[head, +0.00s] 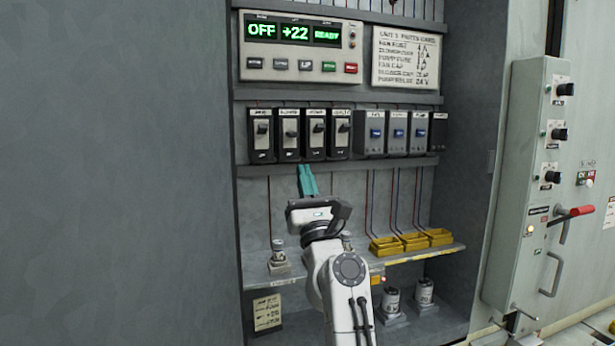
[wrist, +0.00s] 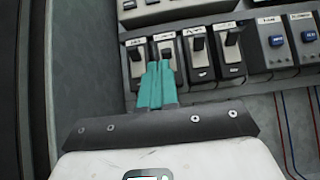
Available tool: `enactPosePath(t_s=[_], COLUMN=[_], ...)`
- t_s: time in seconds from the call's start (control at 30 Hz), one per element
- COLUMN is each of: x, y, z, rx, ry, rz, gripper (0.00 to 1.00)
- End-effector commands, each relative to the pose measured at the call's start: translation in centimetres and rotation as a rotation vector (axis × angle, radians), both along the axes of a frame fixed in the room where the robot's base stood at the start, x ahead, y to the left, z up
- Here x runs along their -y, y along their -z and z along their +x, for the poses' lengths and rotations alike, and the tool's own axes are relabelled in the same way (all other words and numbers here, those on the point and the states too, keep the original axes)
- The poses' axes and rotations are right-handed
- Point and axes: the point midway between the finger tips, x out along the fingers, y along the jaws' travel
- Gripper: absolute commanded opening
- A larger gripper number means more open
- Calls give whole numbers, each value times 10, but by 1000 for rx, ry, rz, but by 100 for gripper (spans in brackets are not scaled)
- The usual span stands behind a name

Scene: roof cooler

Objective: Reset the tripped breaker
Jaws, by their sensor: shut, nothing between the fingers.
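A row of black breakers stands on a rail: the first breaker (head: 261,135), the second breaker (head: 289,135), the third breaker (head: 315,135) and the fourth breaker (head: 340,135). Each has a dark toggle on a pale plate. I cannot tell from the toggles which one is tripped. My gripper (head: 306,168) has teal fingers, shut and empty, pointing up just below the row. In the wrist view the fingertips (wrist: 158,68) overlap the lower parts of the first breaker (wrist: 137,62) and second breaker (wrist: 166,50), hiding some of both. I cannot tell whether they touch.
Blue-button fuse holders (head: 376,133) continue the row to the right. A display panel (head: 300,47) above reads OFF, +22, READY. A parts card (head: 405,58) hangs beside it. Below are a shelf (head: 425,255) with yellow trays (head: 413,241), and cabinet walls on both sides.

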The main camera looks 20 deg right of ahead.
Motion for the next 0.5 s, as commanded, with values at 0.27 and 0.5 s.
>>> enactPosePath(t_s=[0.27,0.5], x=[0,0], y=[8,9], z=[-17,-17], rx=[0,0], ry=[-1,-1], rz=[-1,-1], gripper=[0,0])
